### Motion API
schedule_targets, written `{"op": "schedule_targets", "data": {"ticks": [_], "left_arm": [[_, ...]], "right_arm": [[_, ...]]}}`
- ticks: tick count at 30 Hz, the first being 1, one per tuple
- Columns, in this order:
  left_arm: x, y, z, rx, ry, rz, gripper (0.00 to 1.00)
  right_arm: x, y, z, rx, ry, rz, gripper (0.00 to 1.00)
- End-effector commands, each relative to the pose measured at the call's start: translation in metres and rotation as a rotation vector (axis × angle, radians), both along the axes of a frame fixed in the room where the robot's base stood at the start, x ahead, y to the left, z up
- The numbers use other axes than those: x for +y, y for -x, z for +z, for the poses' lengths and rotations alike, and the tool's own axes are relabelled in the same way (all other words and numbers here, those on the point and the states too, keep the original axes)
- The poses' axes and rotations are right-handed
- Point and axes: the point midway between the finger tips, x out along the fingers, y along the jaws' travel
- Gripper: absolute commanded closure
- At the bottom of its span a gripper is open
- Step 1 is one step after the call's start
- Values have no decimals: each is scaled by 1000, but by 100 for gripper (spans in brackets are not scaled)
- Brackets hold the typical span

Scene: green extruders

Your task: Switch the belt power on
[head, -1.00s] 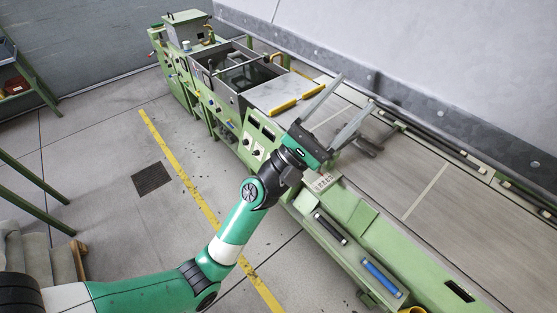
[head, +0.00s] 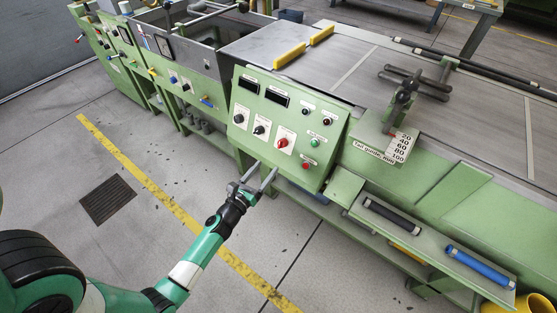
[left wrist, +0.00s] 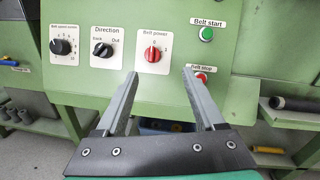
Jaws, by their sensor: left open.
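The belt power knob (head: 283,143) is a red rotary switch on a white plate on the sloped green control panel (head: 247,88). In the left wrist view the red knob (left wrist: 152,54) stands roughly upright, just above the gap between my fingertips. My left gripper (head: 263,174) is open and empty in front of the panel's lower edge, and it also shows in the left wrist view (left wrist: 160,73). Its fingers point at the panel and appear apart from the knob. My right gripper is not in view.
The black direction knob (left wrist: 103,50) and speed knob (left wrist: 60,46) sit left of the red knob. The green belt start button (left wrist: 206,34) is upper right. The red belt stop button (left wrist: 201,78) is close to my right fingertip. A tool shelf (head: 420,243) juts out right.

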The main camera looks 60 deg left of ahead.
Motion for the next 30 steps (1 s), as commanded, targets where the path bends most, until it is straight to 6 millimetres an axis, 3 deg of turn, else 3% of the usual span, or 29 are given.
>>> {"op": "schedule_targets", "data": {"ticks": [1, 2, 11, 24, 30], "left_arm": [[3, 4, -16, 2, 1, 11, 30], [5, 5, -18, 2, 1, 15, 30], [13, -2, -15, 0, -1, 20, 30], [61, -76, -17, -2, -2, 20, 30], [71, -91, -15, 1, -2, 20, 30]], "right_arm": [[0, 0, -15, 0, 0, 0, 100], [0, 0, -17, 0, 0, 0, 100], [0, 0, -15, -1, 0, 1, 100], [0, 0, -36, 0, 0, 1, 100], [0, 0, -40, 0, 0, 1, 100]]}}
